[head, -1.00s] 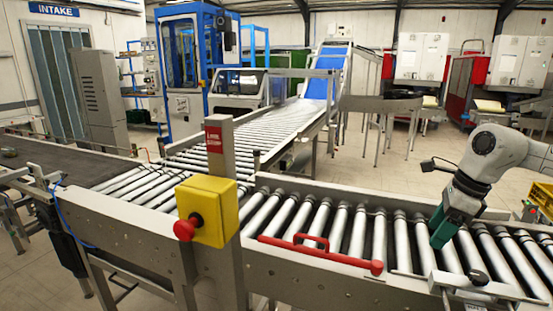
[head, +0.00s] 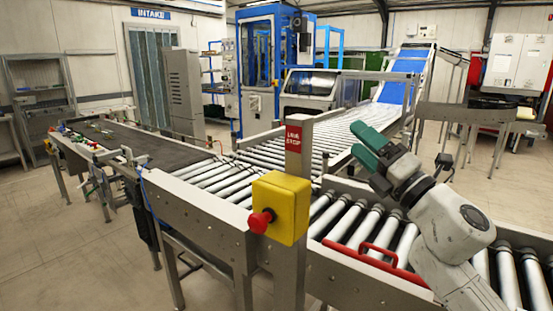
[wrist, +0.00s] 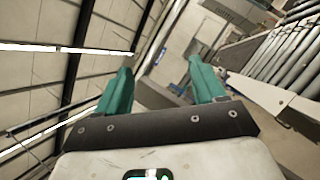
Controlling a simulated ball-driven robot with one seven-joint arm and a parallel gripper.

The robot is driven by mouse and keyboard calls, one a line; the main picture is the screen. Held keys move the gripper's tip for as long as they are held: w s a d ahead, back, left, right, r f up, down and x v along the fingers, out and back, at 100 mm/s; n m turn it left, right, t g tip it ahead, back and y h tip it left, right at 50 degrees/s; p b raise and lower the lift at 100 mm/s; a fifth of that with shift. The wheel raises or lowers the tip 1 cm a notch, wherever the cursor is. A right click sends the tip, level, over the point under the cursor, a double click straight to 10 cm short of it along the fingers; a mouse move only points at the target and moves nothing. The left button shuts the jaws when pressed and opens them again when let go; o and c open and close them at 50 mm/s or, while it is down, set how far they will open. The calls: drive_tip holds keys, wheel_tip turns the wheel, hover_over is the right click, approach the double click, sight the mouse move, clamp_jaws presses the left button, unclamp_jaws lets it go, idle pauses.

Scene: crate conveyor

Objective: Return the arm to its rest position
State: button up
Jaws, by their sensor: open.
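My gripper (head: 370,147) is raised above the roller conveyor (head: 382,222) at the right of the head view. Its two green fingers point up and to the left and are apart, with nothing between them. In the wrist view the green fingers of my gripper (wrist: 162,90) stand open on either side of a tilted view of the ceiling and wall. The arm is bent, with its white wrist below the fingers.
A yellow box with a red stop button (head: 281,208) stands on a post by the conveyor. A red handle bar (head: 375,262) lies along the conveyor's near side. A dark belt (head: 140,142) runs off to the left. Open floor (head: 60,240) lies at the lower left.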

drive_tip(key=s+d+f+m+h, duration=0.25)
drive_tip(key=f+m+h, duration=0.25)
drive_tip(key=f+m, duration=0.25)
drive_tip(key=s+d+f+m+g+h, duration=0.1)
drive_tip(key=d+f+m+h, duration=0.4)
drive_tip(key=m, duration=0.4)
drive_tip(key=s+d+f+m+h, duration=0.1)
drive_tip(key=d+f+m+h, duration=0.1)
drive_tip(key=f+m+h, duration=0.5)
drive_tip(key=s+d+f+m+g+y, duration=0.1)
drive_tip(key=s+f+m+g, duration=0.5)
drive_tip(key=f, duration=0.6)
drive_tip(key=s+f+m+g+y, duration=0.1)
drive_tip(key=s+f+g, duration=0.3)
drive_tip(key=s+f, duration=0.95)
drive_tip(key=s+f+m+g+y, duration=0.1)
drive_tip(key=s+f+g, duration=0.2)
drive_tip(key=s, duration=0.7)
drive_tip(key=s+f+m+g, duration=0.1)
drive_tip(key=s+f+g, duration=0.2)
drive_tip(key=s, duration=0.8)
drive_tip(key=shift+d+g+y, duration=0.2)
drive_tip(key=shift+g+y, duration=0.1)
drive_tip(key=shift+y, duration=0.1)
